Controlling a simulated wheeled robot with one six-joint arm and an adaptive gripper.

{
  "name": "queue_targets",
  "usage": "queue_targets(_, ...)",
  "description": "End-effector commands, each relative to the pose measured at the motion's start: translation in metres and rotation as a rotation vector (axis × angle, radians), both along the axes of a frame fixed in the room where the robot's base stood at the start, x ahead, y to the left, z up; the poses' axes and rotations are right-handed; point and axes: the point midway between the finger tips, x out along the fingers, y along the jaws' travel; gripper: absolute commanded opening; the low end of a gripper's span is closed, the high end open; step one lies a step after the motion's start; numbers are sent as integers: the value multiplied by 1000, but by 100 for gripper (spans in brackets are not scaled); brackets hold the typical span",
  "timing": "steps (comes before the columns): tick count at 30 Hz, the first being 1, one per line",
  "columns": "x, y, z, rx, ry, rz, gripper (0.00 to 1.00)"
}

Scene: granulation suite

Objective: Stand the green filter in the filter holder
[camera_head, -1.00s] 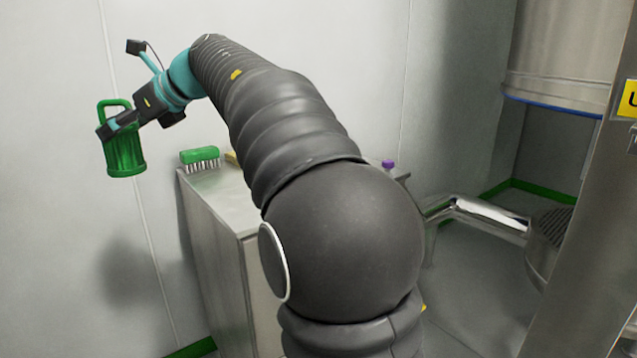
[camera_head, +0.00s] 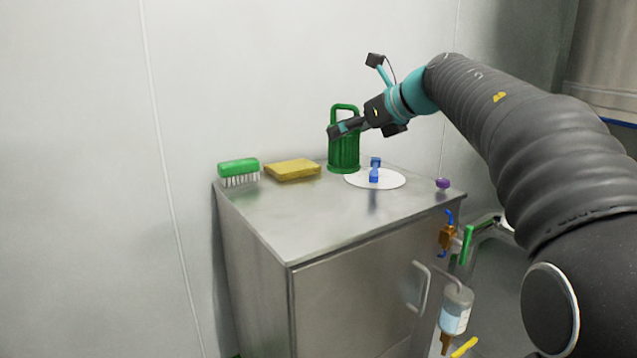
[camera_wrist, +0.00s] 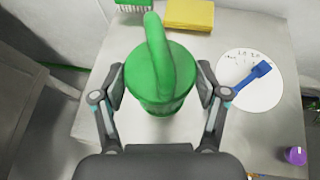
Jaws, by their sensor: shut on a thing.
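The green filter (camera_head: 344,153) is a ribbed cylinder with a loop handle on top. My gripper (camera_head: 345,129) is shut on it near its upper part, and it hangs upright over the back of a steel cabinet top. In the wrist view the filter (camera_wrist: 163,75) sits between both fingers of my gripper (camera_wrist: 162,92), with its lid and handle facing the camera. I cannot tell how far its base is above the steel. I cannot make out a filter holder in these views.
The steel cabinet (camera_head: 285,225) bears a green brush (camera_head: 238,168), a yellow sponge (camera_head: 293,169), a white disc (camera_head: 395,180) with a blue tool (camera_head: 375,172), and a purple knob-like thing (camera_head: 443,184). A bottle (camera_head: 455,310) hangs at its right side. The front of the top is clear.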

Motion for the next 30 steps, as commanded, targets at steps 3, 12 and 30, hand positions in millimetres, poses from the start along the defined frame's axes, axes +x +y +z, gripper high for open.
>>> queue_targets(3,5,24,-16,1,2,2,33)
queue_targets(12,17,73,-47,1,1,-2,33)
queue_targets(30,20,83,-94,1,-1,-6,33)
